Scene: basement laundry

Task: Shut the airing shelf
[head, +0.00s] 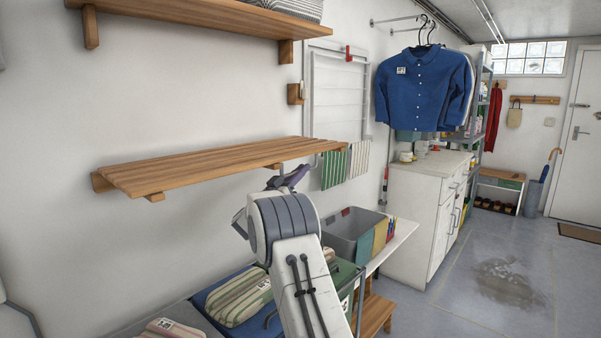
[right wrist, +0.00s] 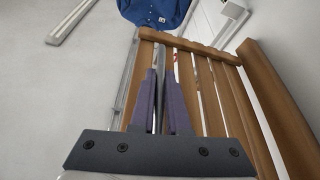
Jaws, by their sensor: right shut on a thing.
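The airing shelf (head: 205,166) is a slatted wooden board standing out from the white wall, lowered to about level. My right gripper (head: 292,177) is at its right end, close under the front edge. In the right wrist view the purple fingers (right wrist: 161,78) are close together over the wooden slats (right wrist: 215,103), shut on a thin grey part between them. That part looks like the shelf's metal handle or bar, mostly hidden by the fingers. My left gripper is not in view.
A fixed wooden shelf (head: 190,17) is above. A wooden block (head: 295,94) is on the wall. Striped cloths (head: 334,170) hang just right of the shelf. Below are a grey bin (head: 345,228) and folded laundry (head: 238,298). A blue shirt (head: 423,88) hangs further right.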

